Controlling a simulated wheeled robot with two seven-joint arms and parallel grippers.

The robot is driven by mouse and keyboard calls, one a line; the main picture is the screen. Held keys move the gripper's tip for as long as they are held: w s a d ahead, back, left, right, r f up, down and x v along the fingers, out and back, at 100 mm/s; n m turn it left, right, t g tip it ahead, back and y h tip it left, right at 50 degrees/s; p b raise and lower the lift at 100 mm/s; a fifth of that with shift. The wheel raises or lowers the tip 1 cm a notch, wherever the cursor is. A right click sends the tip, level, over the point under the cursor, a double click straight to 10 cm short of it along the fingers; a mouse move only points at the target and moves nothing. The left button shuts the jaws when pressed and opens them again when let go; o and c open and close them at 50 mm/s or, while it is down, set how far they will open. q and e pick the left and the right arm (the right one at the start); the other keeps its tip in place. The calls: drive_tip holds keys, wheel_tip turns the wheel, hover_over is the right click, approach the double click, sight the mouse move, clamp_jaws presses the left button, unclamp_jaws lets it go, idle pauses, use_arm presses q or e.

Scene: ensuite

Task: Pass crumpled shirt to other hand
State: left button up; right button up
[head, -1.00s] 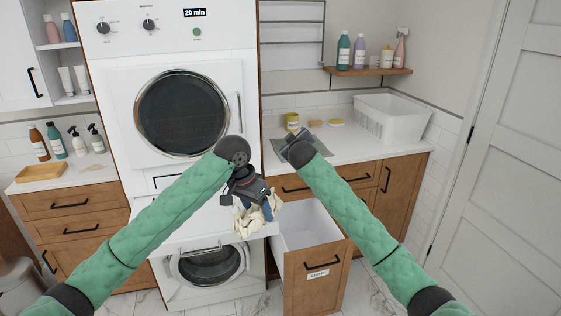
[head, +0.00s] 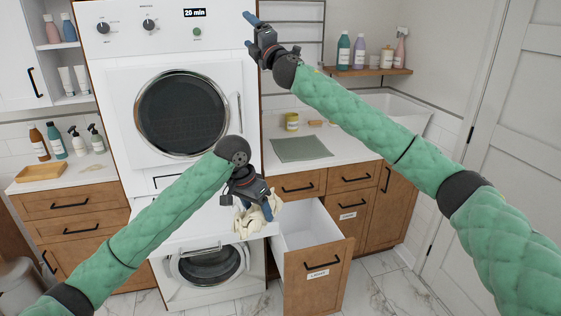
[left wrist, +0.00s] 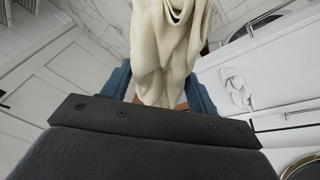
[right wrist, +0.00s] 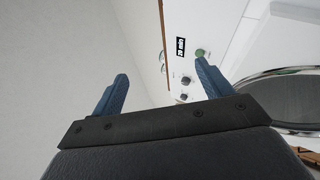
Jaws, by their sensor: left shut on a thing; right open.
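The crumpled shirt (head: 258,218) is cream-coloured and hangs from my left gripper (head: 262,208), in front of the pull-out shelf below the dryer. In the left wrist view the shirt (left wrist: 170,45) fills the space between the blue fingers, and the gripper (left wrist: 165,90) is shut on it. My right gripper (head: 250,30) is raised high in front of the dryer's upper right edge, well above and apart from the shirt. In the right wrist view its blue fingers (right wrist: 160,85) are spread with nothing between them.
An open drawer (head: 312,262) stands below and right of the shirt. The dryer (head: 222,70) is behind my grippers, with a washer door (head: 208,266) below. A bottle shelf (head: 368,71) hangs above.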

drive_tip(key=s+a+n+g+y, duration=0.25)
drive_tip(key=n+g+y, duration=0.2)
drive_tip(key=n, duration=0.35)
drive_tip(key=n+g+h, duration=1.6)
drive_tip(key=n+g, duration=0.2)
drive_tip(key=n, duration=1.3)
approach(272, 199)
drive_tip(key=w, duration=0.2)
drive_tip(key=x, duration=1.1)
drive_tip(key=shift+w+f, duration=0.2)
drive_tip(key=shift+f, duration=0.2)
